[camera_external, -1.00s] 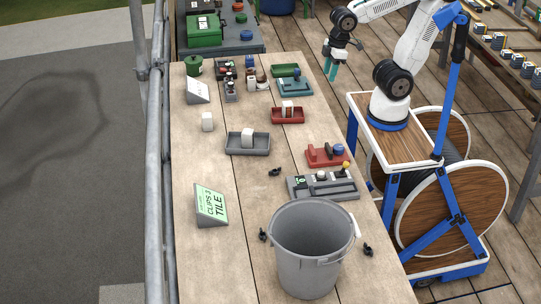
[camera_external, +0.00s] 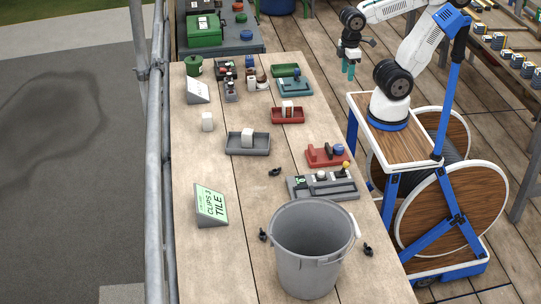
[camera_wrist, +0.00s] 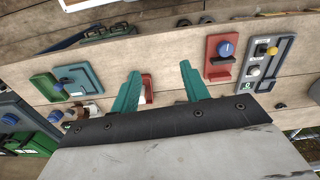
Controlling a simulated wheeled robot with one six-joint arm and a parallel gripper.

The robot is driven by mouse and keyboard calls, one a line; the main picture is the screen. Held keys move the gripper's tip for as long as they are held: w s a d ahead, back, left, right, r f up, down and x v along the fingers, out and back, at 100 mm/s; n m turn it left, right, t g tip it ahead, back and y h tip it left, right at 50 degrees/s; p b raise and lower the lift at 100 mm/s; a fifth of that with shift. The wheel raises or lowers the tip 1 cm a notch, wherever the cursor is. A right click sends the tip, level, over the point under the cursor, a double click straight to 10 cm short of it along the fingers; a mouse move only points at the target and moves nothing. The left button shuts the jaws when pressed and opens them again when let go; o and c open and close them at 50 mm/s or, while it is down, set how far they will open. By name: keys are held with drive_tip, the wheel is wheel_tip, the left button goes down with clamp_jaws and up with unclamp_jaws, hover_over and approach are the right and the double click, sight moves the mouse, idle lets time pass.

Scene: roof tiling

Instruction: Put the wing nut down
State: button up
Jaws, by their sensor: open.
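My gripper (camera_external: 348,73) hangs in the air off the right edge of the workbench, near its far half. Its two teal fingers are spread apart in the wrist view (camera_wrist: 160,73), with nothing seen between them. I cannot make out a wing nut for certain.
The bench (camera_external: 215,265) carries a grey bucket (camera_external: 312,262), a grey tray (camera_external: 237,148) with a white block, a red tray (camera_external: 276,117), a red fixture (camera_external: 318,160), a grey board (camera_external: 330,193) and a sign (camera_external: 211,205). A rail runs along the left. The bench's middle left is mostly clear.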

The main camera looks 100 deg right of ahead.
drive_tip(key=w+a+f+n, duration=0.1)
drive_tip(key=w+a+f, duration=0.4)
drive_tip(key=w+a, duration=0.1)
drive_tip(key=w+a+f+n+t, duration=0.1)
drive_tip(key=w+a+f, duration=0.5)
drive_tip(key=w, duration=0.3)
drive_tip(key=w+a+f+n, duration=0.2)
drive_tip(key=w+a+f, duration=0.4)
drive_tip(key=w+a, duration=0.1)
drive_tip(key=shift+w+t, duration=0.4)
drive_tip(key=shift+w, duration=0.25)
drive_tip(key=t+y, duration=0.2)
approach(273, 173)
drive_tip(key=shift+w+f, duration=0.15)
drive_tip(key=shift+f, duration=0.1)
drive_tip(key=x, duration=0.7)
drive_tip(key=shift+d+f, duration=0.2)
clamp_jaws()
